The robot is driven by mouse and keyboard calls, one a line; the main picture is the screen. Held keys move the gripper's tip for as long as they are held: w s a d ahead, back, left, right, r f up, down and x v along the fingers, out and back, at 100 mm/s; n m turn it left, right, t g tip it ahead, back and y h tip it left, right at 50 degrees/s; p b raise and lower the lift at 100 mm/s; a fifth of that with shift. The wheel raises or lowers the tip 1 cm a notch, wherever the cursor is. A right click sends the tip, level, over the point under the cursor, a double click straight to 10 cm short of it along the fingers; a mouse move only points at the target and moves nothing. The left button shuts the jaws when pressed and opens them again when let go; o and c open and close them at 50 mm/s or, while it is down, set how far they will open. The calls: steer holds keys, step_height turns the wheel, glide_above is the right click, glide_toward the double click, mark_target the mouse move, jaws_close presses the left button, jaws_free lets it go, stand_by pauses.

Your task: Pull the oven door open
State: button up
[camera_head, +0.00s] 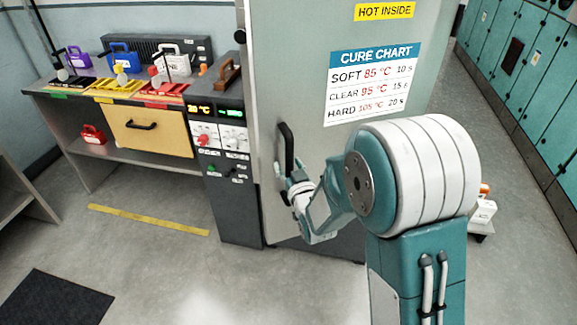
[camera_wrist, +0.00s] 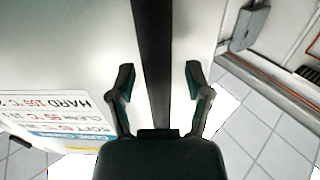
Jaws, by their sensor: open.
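The oven door (camera_head: 300,60) is a tall pale panel with a cure chart and a yellow "HOT INSIDE" label. No clear gap shows along its left edge. Its black upright handle (camera_head: 285,148) is near that edge. My gripper (camera_head: 292,187) is at the handle's lower part, with its tips partly hidden by my own wrist. In the wrist view, my gripper (camera_wrist: 159,75) is open, with one finger on each side of a dark bar that looks like the handle (camera_wrist: 152,40). Gaps show between the bar and both fingers.
A control panel (camera_head: 218,140) with displays and knobs is left of the door. A workbench (camera_head: 60,95) with coloured trays and padlock-shaped items stands further left. Teal cabinets (camera_head: 530,75) line the right side. A white item (camera_head: 482,210) stands low behind my arm.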

steer(key=v, duration=0.7)
steer(key=shift+s, duration=0.2)
stand_by(0.4)
steer(key=s+d+r+m+g+h, duration=0.2)
steer(key=s+d+r+g+h, duration=0.3)
steer(key=d, duration=0.3)
steer(key=s+d+r+g, duration=0.1)
steer(key=s+g, duration=0.1)
steer(key=s, duration=0.4)
steer(key=s+d+r+m+g, duration=0.1)
steer(key=s+d+r+g, duration=0.1)
steer(key=s, duration=0.5)
steer(key=s+d+r+g, duration=0.1)
steer(key=s+g, duration=0.1)
steer(key=s, duration=0.4)
steer(key=shift+s+d+r+m+g+h, duration=0.3)
steer(key=shift+r, duration=0.1)
stand_by(0.4)
